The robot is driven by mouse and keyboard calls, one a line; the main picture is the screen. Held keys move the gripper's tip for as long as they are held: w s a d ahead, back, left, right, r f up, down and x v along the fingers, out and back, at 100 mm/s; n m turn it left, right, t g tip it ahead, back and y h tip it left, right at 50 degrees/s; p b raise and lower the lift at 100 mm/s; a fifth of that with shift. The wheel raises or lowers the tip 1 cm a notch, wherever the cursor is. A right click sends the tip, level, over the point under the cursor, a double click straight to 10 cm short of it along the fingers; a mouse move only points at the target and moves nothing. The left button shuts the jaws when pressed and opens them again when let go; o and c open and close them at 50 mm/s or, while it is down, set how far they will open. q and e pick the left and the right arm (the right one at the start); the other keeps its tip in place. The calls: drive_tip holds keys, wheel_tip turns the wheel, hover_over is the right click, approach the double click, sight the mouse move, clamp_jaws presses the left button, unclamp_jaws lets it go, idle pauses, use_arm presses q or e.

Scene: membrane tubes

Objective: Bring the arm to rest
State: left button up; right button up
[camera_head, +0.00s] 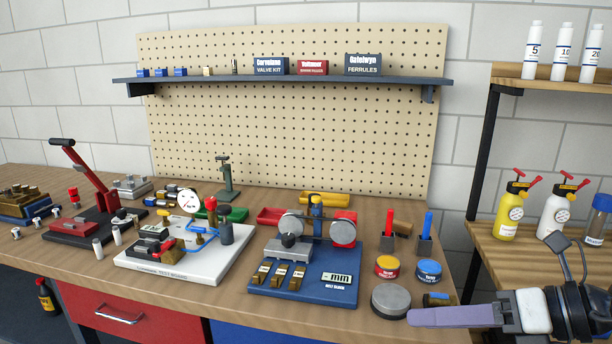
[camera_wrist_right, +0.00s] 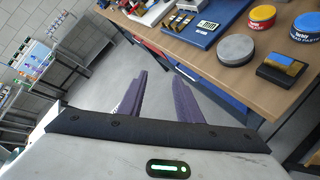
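My right gripper (camera_head: 418,317) comes in from the lower right in the head view, with its purple fingers pointing left at the front right of the workbench (camera_head: 330,324). In the right wrist view my right gripper (camera_wrist_right: 158,82) shows two purple fingers standing apart with nothing between them. It is open and empty. Beyond the fingers are the bench's front edge and the floor. The nearest bench items are a round grey disc (camera_head: 390,301) and a small dark block with blue and yellow (camera_head: 437,299). My left gripper is in neither view.
A blue base with a gauge display (camera_head: 312,287) and a white test board (camera_head: 180,262) stand mid-bench. A red (camera_head: 387,267) and a blue tin (camera_head: 428,271) sit behind the disc. A wooden shelf unit (camera_head: 530,262) with spray bottles stands at right. Free floor shows left in the wrist view.

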drive_tip(key=s+a+m+t+y, duration=0.1)
drive_tip(key=s+a+m+y, duration=0.1)
drive_tip(key=a+m+y, duration=0.35)
drive_tip(key=w+d+f+m+t+h, duration=0.15)
drive_tip(key=f+m+t+h, duration=0.3)
drive_tip(key=m, duration=0.45)
drive_tip(key=w+d+f+m+t+h, duration=0.1)
drive_tip(key=d+f+m+t+h, duration=0.2)
drive_tip(key=f+m+t, duration=0.45)
drive_tip(key=s+d+f+m+g+h, duration=0.1)
drive_tip(key=s+f+m+g+h, duration=0.2)
drive_tip(key=f+m, duration=0.35)
drive_tip(key=s+d+f+m+g+h, duration=0.1)
drive_tip(key=s+f+m+g+h, duration=0.3)
drive_tip(key=f, duration=0.4)
drive_tip(key=s+a+f+m+g, duration=0.3)
drive_tip(key=s+f+m, duration=0.1)
drive_tip(key=s+f, duration=0.6)
drive_tip(key=shift+s+a+f+g+y, duration=0.3)
drive_tip(key=shift+f+y, duration=0.1)
drive_tip(key=shift+f, duration=0.3)
